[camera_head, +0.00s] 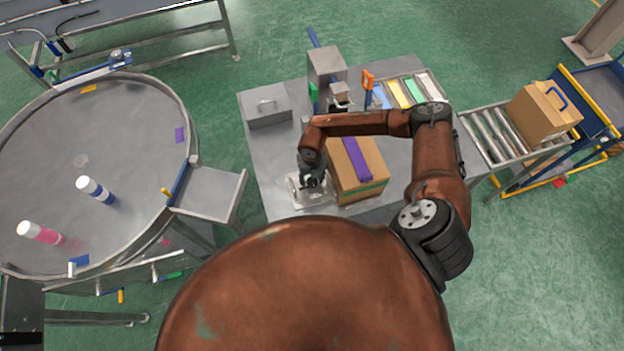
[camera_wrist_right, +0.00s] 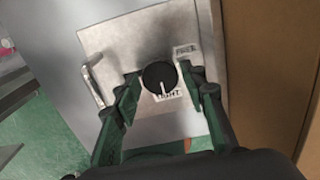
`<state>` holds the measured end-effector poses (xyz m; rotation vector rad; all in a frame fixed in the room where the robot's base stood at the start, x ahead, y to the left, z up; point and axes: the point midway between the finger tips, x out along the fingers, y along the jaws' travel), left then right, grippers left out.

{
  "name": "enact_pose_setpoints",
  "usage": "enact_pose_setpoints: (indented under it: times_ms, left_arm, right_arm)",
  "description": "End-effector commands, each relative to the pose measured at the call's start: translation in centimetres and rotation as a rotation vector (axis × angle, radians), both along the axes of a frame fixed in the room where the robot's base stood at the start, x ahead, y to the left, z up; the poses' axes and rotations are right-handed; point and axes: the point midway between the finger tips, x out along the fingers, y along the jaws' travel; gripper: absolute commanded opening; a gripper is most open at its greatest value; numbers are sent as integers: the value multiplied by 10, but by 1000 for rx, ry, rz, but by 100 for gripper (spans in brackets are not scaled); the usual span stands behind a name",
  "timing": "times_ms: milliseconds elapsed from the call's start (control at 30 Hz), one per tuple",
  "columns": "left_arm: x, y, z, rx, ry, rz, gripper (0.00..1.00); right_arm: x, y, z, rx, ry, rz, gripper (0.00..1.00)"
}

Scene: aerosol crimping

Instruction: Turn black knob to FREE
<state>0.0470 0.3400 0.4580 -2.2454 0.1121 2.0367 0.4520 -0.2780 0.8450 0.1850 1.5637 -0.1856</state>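The round black knob (camera_wrist_right: 160,77) sits on a light metal plate (camera_wrist_right: 120,48) in the right wrist view. Its white pointer line points down toward a label that seems to read TIGHT (camera_wrist_right: 170,95). A FREE label (camera_wrist_right: 186,50) is above and right of the knob. My right gripper (camera_wrist_right: 161,79) has one finger on each side of the knob, with a narrow gap on each side; it is open. In the head view my right gripper (camera_head: 312,181) is over the plate (camera_head: 300,196) at the table's front edge, hiding the knob. My left gripper is not in view.
A cardboard box (camera_head: 368,180) with purple tape stands right beside the plate. A handle (camera_wrist_right: 92,86) is on the plate's left side. A grey box (camera_head: 267,108) and a press-like machine (camera_head: 326,66) stand farther back. A round table (camera_head: 130,130) with bottles is at left.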

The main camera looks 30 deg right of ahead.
Motion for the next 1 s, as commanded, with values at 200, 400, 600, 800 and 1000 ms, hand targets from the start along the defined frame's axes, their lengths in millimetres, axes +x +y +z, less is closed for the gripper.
enact_pose_setpoints:
  times_ms: [200,400,600,800,1000]
  left_arm:
    - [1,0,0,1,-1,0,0]
    - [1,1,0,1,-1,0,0]
    - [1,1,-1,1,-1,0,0]
    - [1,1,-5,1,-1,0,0]
    - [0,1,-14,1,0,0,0]
  right_arm:
    - [0,0,0,0,0,0,22]
    - [0,0,0,0,0,0,8]
    - [0,0,0,1,0,8,7]
    - [1,0,0,1,-1,68,7]
    - [1,1,-1,2,-2,201,7]
